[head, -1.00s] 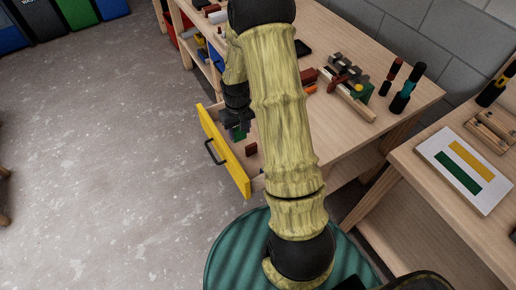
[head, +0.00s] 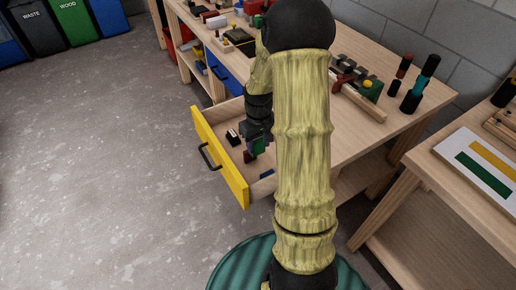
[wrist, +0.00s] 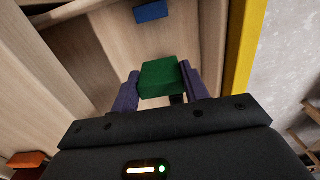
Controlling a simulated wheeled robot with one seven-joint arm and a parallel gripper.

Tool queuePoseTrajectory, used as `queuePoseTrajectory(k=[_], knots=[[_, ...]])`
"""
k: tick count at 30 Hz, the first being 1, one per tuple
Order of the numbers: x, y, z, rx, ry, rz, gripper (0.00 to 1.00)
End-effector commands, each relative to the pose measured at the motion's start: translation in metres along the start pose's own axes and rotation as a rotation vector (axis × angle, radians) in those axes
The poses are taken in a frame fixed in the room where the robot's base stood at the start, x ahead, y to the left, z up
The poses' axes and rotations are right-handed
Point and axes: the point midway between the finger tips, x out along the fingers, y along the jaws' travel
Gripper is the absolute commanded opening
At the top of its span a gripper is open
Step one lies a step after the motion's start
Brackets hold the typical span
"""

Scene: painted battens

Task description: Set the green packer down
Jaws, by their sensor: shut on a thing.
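The green packer (wrist: 160,75) is between the two purple-grey fingers of my gripper (wrist: 158,84) in the wrist view, and the jaws are shut on it. In the head view the packer (head: 260,146) shows small under my gripper (head: 257,134), over the open drawer with the yellow front (head: 220,160). The wrist view shows the drawer's yellow front (wrist: 240,45) on the right. I cannot tell whether the packer touches the drawer floor.
In the drawer are a dark red block (head: 248,157), a blue block (wrist: 152,12) and a black-and-white piece (head: 232,136). The workbench (head: 350,128) stands right of the drawer, holding a clamped batten (head: 360,104). A card with yellow and green bars (head: 480,168) lies on the right-hand table.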

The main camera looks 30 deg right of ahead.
Motion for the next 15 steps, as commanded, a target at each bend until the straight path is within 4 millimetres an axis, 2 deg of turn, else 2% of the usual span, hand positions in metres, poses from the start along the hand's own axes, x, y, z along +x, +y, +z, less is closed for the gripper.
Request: queuePoseTrajectory(k=[4,12,15], knots=[[0.013,0.000,0.001,0.000,-0.004,-0.001,0.23],[0.058,-0.001,0.001,-0.001,-0.004,-0.001,0.23],[0.063,0.000,0.000,0.000,-0.001,0.000,0.23]])
